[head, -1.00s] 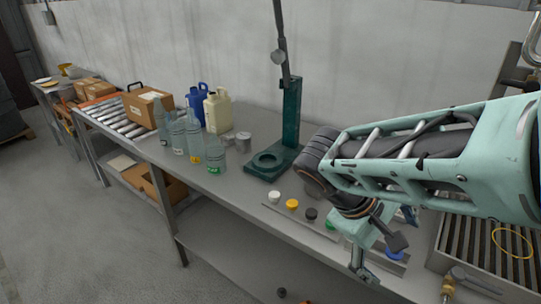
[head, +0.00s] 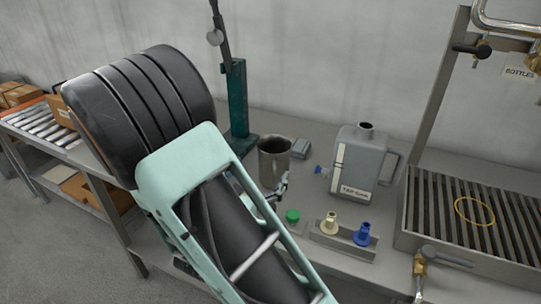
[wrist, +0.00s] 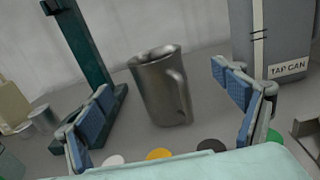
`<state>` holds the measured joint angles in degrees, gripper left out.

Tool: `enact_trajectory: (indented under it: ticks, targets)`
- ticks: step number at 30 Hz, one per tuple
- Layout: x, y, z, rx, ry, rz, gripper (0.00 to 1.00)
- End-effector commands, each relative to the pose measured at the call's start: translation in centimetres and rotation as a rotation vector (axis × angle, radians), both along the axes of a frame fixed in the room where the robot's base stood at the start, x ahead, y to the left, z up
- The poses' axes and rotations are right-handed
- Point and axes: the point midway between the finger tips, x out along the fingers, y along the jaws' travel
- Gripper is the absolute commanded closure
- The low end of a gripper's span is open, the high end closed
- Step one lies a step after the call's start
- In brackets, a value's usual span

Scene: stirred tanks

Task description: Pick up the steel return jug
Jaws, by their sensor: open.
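The steel return jug (head: 273,160) stands upright on the grey bench, between the green stand and the grey tap can. In the wrist view the jug (wrist: 161,88) is near the middle, with its handle on the right side. My gripper (wrist: 168,115) is open, one blue-padded finger on each side of the jug in the picture, with nothing held. The jug lies beyond the fingertips and looks clear of both. In the head view my arm covers much of the left and centre, and only a bit of my gripper (head: 277,190) shows by the jug.
The green stand (head: 238,100) is left of the jug, the tap can (head: 362,165) right of it. Coloured caps, including a green one (head: 292,216), and cream and blue fittings (head: 362,234) lie in front. A slatted drain tray (head: 463,215) is at the right.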

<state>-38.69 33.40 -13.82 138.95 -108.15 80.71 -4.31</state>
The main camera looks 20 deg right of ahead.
Motion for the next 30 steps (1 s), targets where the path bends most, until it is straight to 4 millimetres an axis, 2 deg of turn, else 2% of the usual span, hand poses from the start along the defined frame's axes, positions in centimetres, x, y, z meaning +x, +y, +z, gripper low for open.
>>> enact_trajectory:
  ticks: [3,9,17,24,30]
  targets:
    - [0.6,0.1,-0.7,-0.011,0.024,0.018,0.12]
    - [2.9,-2.1,-0.8,-0.011,0.022,0.016,0.12]
    - [4.7,-3.5,-0.8,-0.011,0.022,0.018,0.12]
    - [7.5,-5.7,-0.9,-0.01,0.022,0.016,0.12]
    - [8.4,-6.5,-1.0,-0.009,0.022,0.019,0.12]
